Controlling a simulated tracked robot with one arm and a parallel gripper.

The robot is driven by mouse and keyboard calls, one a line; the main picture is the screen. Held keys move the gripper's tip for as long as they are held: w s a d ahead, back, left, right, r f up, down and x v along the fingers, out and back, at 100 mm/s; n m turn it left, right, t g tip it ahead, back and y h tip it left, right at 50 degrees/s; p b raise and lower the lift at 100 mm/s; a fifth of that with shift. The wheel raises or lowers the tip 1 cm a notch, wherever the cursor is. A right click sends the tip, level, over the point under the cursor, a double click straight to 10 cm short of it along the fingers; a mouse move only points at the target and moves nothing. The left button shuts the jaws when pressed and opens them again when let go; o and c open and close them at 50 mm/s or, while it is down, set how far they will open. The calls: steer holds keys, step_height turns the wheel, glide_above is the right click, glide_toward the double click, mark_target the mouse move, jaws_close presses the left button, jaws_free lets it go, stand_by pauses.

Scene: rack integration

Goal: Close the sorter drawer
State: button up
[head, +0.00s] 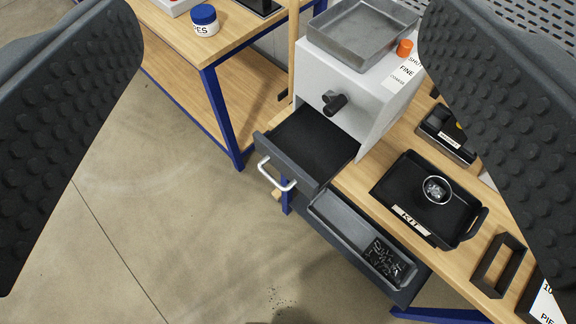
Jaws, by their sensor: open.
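The sorter (365,95) is a pale grey box standing on the wooden bench, with a black knob (334,102) on its front. Its dark drawer (312,146) is pulled out and sticks out past the bench edge, and looks empty. A white bar handle (275,174) is on the drawer's front. My gripper (280,140) is open, its two dark studded fingers wide apart at the left and right of the head view. The drawer and handle show between the fingers, and no finger is seen touching them. The right finger hides part of the bench.
A grey metal tray (340,42) sits on top of the sorter, beside an orange knob (404,47). A black KIT tray (385,190) holds a small round bowl (436,190). Below the drawer, a grey bin (335,213) holds small dark parts. Clear floor (150,210) lies left.

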steer(key=o, duration=0.5)
steer(key=shift+w, duration=0.1)
steer(key=w+a+y, duration=0.1)
steer(key=w+a, duration=0.1)
steer(key=w, duration=0.1)
steer(key=w+a+f+t+y, duration=0.1)
steer(key=w+a, duration=0.2)
steer(key=w+a+f+y, duration=0.1)
steer(key=w+a, duration=0.1)
steer(key=w, duration=0.1)
steer(key=shift+a+f+y+b, duration=0.25)
steer(key=shift+y+b, duration=0.05)
steer(key=shift+y, duration=0.1)
steer(key=w+a+f+m+t, duration=0.1)
steer(key=w+a+f+m, duration=0.1)
steer(key=w+a+f, duration=0.3)
steer(key=w+a+f+m+t, duration=0.1)
steer(key=w+a+f+m, duration=0.1)
steer(key=w+f, duration=0.3)
steer(key=m+g+h+b, duration=0.3)
steer(key=m+g+h, duration=0.25)
steer(key=h, duration=1.15)
glide_toward(271, 177)
steer(key=shift+n, duration=0.25)
steer(key=x, duration=1)
steer(key=shift+f, duration=0.35)
